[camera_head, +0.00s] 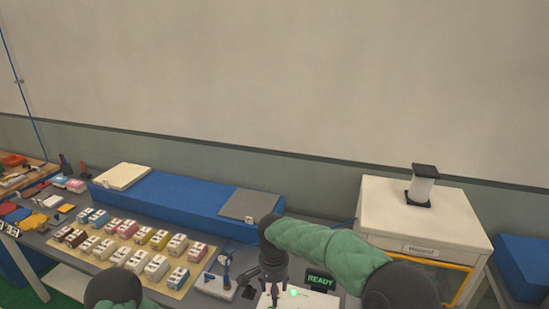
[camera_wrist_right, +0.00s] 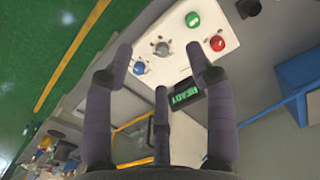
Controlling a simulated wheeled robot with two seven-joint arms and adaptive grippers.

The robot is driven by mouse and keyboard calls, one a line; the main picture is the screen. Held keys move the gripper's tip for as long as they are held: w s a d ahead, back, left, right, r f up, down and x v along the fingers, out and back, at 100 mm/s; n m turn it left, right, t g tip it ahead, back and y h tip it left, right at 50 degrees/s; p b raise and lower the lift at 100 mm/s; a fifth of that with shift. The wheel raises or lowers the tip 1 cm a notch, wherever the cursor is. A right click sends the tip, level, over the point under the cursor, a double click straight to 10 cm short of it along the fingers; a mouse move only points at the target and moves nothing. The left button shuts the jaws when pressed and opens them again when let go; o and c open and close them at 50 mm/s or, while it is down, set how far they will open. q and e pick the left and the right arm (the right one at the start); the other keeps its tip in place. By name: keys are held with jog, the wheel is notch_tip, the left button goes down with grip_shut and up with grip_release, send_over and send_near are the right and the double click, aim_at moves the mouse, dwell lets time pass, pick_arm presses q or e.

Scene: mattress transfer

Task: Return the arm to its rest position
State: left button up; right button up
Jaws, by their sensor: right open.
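My right arm (camera_head: 325,245), in a green sleeve, reaches in from the lower right of the head view. Its dark gripper (camera_head: 273,285) points down beside a white control box. In the right wrist view my right gripper (camera_wrist_right: 160,65) has its fingers spread, with nothing between them. Beyond the fingers is the control box (camera_wrist_right: 178,28) with green, red and blue buttons and a grey knob. A small screen reading READY (camera_head: 320,280) stands by the box; it also shows in the wrist view (camera_wrist_right: 185,95).
A blue mattress-like block (camera_head: 185,200) lies along the back of the grey table. Several small coloured boxes (camera_head: 135,245) stand in rows on a mat at left. A white cabinet (camera_head: 425,220) with a black-and-white spool (camera_head: 421,187) on top stands at right, near a blue block (camera_head: 525,265).

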jog(key=s+d+f+n+y, duration=0.1)
jog(key=s+d+f, duration=0.1)
jog(key=f, duration=0.5)
jog(key=s+d+f+y, duration=0.1)
jog(key=s+d+f, duration=0.15)
jog(key=f, duration=0.45)
jog(key=s+d+f+n+y, duration=0.1)
jog(key=s+f, duration=0.2)
jog(key=f, duration=0.4)
jog(key=s+d+f+y, duration=0.1)
jog(key=s+d+f, duration=0.3)
jog(key=s, duration=0.5)
jog(key=s+d+f, duration=0.2)
jog(key=s+f, duration=0.5)
jog(key=s, duration=0.3)
pick_arm(q)
notch_tip(320, 180, down, 10)
jog(key=b, duration=1)
jog(key=shift+w+f, duration=0.2)
jog(key=shift+w, duration=0.1)
pick_arm(e)
notch_tip(320, 180, down, 8)
jog(key=w+a+n, duration=0.1)
jog(key=w, duration=0.1)
jog(key=shift+a+f+t, duration=0.15)
jog(key=shift+a+t, duration=0.1)
jog(key=shift+t, duration=0.15)
